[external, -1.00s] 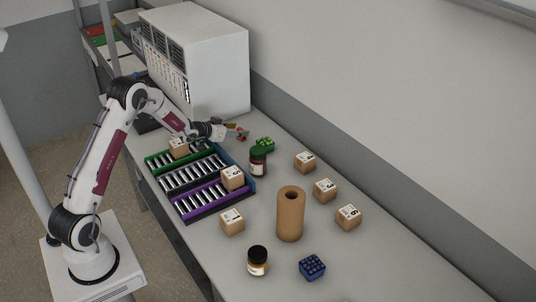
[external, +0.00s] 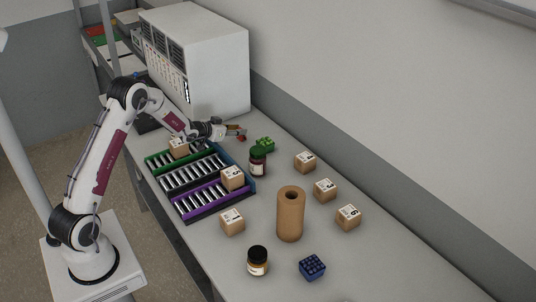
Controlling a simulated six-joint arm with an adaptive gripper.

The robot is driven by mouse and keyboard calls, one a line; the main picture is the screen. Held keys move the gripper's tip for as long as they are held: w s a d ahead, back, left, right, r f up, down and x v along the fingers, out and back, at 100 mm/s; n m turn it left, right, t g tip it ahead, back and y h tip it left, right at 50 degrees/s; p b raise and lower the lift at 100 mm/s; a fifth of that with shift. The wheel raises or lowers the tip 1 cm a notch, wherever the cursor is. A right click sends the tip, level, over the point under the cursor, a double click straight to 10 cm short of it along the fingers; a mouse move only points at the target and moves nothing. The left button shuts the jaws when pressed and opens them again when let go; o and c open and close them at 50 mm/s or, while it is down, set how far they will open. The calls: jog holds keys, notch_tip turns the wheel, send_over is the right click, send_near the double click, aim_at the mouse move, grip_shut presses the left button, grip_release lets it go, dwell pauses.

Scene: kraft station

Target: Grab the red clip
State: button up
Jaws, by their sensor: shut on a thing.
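My gripper (external: 234,132) is at the far end of the bench, beyond the roller trays, and reaches to the right. It is shut on a small red thing, the red clip (external: 241,138), at its fingertips. The clip is small and partly covered by the fingers, so its exact shape and its height above the bench cannot be told. A green block (external: 264,144) lies just right of the clip.
A dark jar (external: 258,163) stands near the green block. Roller trays (external: 192,209) hold some boxes. A cardboard roll (external: 290,215), several boxes (external: 347,218), another jar (external: 257,262) and a blue block (external: 312,268) stand nearer. A white cabinet (external: 220,75) stands behind my gripper.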

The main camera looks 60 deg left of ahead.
jog(key=shift+r, duration=0.1)
notch_tip(320, 180, up, 10)
dwell(0.6)
